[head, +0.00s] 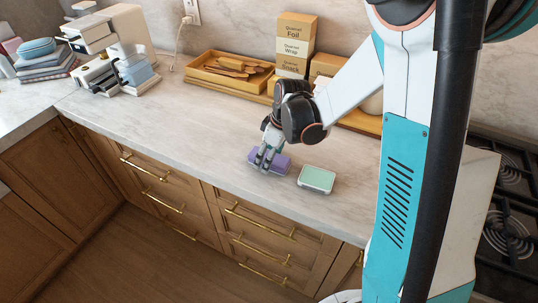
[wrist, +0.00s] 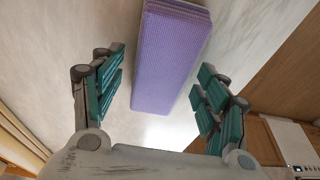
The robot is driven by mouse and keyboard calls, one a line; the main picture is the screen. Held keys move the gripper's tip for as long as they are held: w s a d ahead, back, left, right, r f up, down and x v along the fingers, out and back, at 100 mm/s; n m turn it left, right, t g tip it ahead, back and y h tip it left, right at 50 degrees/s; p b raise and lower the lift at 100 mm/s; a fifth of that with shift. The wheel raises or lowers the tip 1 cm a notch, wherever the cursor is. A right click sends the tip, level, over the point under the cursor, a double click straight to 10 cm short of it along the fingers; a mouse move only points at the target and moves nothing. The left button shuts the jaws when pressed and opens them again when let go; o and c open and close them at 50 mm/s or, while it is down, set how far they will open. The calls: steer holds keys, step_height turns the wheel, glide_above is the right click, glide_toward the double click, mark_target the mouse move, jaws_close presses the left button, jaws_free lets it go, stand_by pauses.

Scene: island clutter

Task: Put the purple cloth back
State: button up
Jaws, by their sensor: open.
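The purple cloth (head: 281,162) is a folded rectangular stack lying on the marble counter near its front edge. It also shows in the wrist view (wrist: 170,55), between and ahead of the two fingers. My gripper (head: 264,160) is at the cloth in the head view and hides part of it. In the wrist view my gripper (wrist: 158,88) is open, with a teal-padded finger on each side of the cloth and visible gaps to both. The far end of the cloth is cut off by the top of the wrist view.
A pale green-topped box (head: 317,179) lies just right of the cloth. Behind are a wooden tray (head: 205,77), stacked boxes (head: 294,48) and a wooden board (head: 360,122). The counter (head: 190,125) left of the cloth is clear.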

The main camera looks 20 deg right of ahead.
mark_target(277, 159)
steer(key=p+v, duration=0.3)
steer(key=v, duration=0.8)
steer(key=s+a+r+m+t+h, duration=0.1)
steer(key=s+r+m, duration=0.3)
steer(key=s, duration=0.5)
steer(key=s+r+m+t+h, duration=0.1)
steer(key=s+r+m+t, duration=0.3)
steer(key=s+r, duration=0.3)
steer(key=shift+s+a+m, duration=0.35)
steer(key=shift+s+m, duration=0.15)
steer(key=shift+s, duration=0.5)
step_height(277, 159, down, 3)
steer(key=b, duration=0.2)
steer(key=shift+b, duration=0.35)
